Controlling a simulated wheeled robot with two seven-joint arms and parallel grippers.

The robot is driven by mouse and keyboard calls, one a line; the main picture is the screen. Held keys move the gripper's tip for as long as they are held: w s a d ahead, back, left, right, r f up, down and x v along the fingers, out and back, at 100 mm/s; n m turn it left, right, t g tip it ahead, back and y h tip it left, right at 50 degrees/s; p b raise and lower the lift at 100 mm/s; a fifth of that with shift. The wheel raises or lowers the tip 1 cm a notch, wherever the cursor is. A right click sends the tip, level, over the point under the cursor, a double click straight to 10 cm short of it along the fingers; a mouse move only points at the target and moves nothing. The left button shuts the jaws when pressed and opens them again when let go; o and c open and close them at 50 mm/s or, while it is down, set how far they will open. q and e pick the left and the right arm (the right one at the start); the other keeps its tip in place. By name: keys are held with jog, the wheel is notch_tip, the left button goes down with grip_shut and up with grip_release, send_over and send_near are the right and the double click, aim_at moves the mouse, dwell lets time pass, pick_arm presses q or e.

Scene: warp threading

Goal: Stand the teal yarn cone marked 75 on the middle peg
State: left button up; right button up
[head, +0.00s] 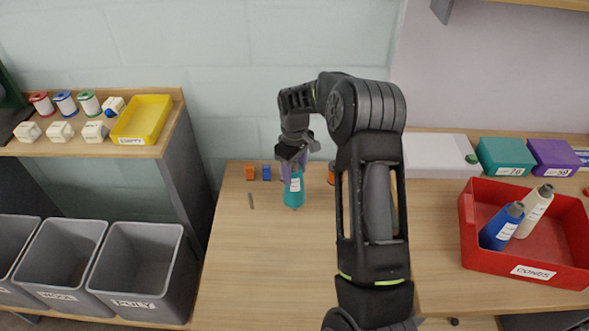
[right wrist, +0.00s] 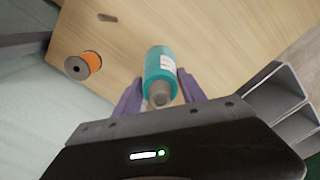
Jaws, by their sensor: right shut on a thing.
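The teal yarn cone (head: 294,192) is in my right gripper (head: 291,160), over the wooden table near the back wall. It looks roughly upright, and its white label is too small to read. In the right wrist view, the purple fingers (right wrist: 160,98) stand on both sides of the teal cone (right wrist: 160,65), near its grey tip. I cannot tell whether its base touches anything. A thin peg-like piece (head: 250,201) is on the table left of the cone; I cannot tell whether it is the middle peg. My left gripper is not in view.
An orange spool (right wrist: 84,65) stands nearby. A red tray (head: 485,262) at right holds blue and cream cones. Grey bins (head: 140,270) are at left. The table's front left is clear.

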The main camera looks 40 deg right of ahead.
aim_at(295, 164)
jog(key=shift+f+b, duration=0.95)
jog(key=shift+f, duration=0.65)
jog(key=shift+f+b, duration=0.5)
jog(key=shift+f, duration=0.2)
jog(key=o, duration=1.2)
notch_tip(295, 164, up, 8)
jog(key=shift+f+b, duration=0.1)
jog(key=shift+b, duration=0.2)
